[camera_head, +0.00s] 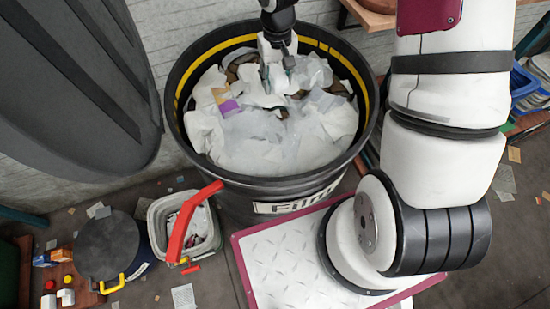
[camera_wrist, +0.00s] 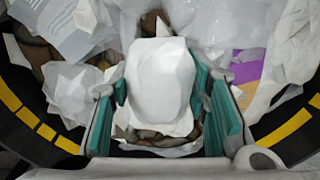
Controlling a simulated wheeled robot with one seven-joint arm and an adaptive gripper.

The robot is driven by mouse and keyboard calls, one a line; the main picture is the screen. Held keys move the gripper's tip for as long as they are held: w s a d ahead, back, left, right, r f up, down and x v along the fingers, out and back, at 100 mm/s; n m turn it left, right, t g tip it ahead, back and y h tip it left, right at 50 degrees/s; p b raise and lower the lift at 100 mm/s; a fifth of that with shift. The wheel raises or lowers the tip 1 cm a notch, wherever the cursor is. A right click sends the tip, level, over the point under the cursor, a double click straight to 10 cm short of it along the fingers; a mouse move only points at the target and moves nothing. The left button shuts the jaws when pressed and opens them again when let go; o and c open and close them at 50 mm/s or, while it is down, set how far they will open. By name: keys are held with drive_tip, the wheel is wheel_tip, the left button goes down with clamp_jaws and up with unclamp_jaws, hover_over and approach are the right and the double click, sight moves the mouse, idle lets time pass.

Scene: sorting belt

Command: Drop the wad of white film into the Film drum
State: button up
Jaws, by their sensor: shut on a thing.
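The Film drum (camera_head: 235,197) is a large black drum with a yellow band inside its rim and a white "Film" label on its front. It is full of crumpled white and clear film. My gripper (camera_head: 277,73) points down inside the drum's mouth, near the back, close over the contents. In the wrist view, the wad of white film (camera_wrist: 160,78) is a pale faceted lump between the two teal finger pads, and my gripper is shut on it. In the head view the wad is hard to tell from the white film around it.
A grey bin with a red handle (camera_head: 190,228) and a dark round-lidded container (camera_head: 107,245) stand on the floor at left. A large dark shape (camera_head: 75,80) fills the upper left. Blue trays (camera_head: 525,85) are at the right. Scraps litter the floor.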

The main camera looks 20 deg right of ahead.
drive_tip(key=o, duration=0.8)
wheel_tip(320, 180, up, 12)
drive_tip(key=shift+r, duration=0.1)
idle(0.6)
